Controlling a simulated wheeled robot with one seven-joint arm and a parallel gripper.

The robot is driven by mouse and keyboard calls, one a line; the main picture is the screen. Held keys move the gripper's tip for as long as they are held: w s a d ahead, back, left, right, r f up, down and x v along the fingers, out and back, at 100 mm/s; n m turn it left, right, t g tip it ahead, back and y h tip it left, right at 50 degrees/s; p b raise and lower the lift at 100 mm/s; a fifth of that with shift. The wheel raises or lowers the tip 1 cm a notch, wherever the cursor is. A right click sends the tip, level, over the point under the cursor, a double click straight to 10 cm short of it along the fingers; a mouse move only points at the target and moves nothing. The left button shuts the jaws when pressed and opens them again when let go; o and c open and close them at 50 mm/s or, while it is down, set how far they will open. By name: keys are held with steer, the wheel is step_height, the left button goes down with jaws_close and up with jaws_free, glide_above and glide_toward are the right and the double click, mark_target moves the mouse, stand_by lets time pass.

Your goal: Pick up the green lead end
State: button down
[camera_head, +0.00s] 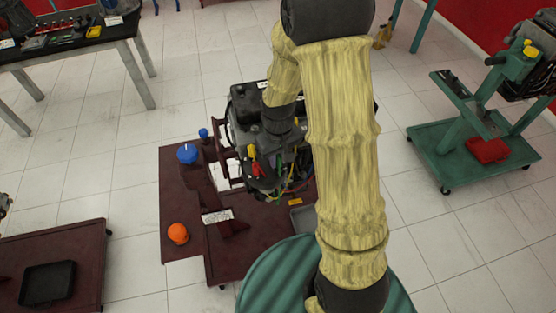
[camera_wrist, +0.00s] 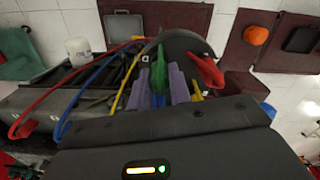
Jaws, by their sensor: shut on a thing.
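The green lead end (camera_wrist: 158,68) stands upright between the pale purple fingers of my gripper (camera_wrist: 158,86) in the wrist view. The fingers are shut on it. In the head view my gripper (camera_head: 283,158) is low over the engine trainer, partly hidden by my arm, and the green lead end (camera_head: 278,161) shows only as a small dark green patch. A red lead end (camera_wrist: 207,68) is close to the right of the fingers, with a yellow one (camera_wrist: 197,90) below it. In the head view the red lead end (camera_head: 257,170) is left of my gripper.
Red, blue and yellow leads arc at the left of the wrist view beside a white filter (camera_wrist: 78,50). The dark red stand (camera_head: 180,210) carries an orange cap (camera_head: 178,233) and a blue cap (camera_head: 187,154). A green engine stand (camera_head: 450,150) is at right. Open tiled floor lies between.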

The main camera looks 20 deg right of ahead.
mark_target(278, 156)
step_height(278, 156, up, 9)
steer(key=shift+f+b, duration=0.1)
steer(key=shift+b, duration=0.95)
step_height(278, 156, up, 10)
steer(key=p, duration=0.8)
steer(key=shift+f, duration=0.25)
steer(key=w+d+p, duration=0.2)
steer(key=w+p, duration=0.1)
steer(key=w, duration=0.9)
steer(key=w+d+p, duration=0.2)
steer(key=w+p, duration=0.1)
steer(key=w, duration=0.9)
steer(key=shift+w+d, duration=0.15)
steer(key=shift+d, duration=0.05)
stand_by(0.9)
steer(key=shift+f, duration=0.1)
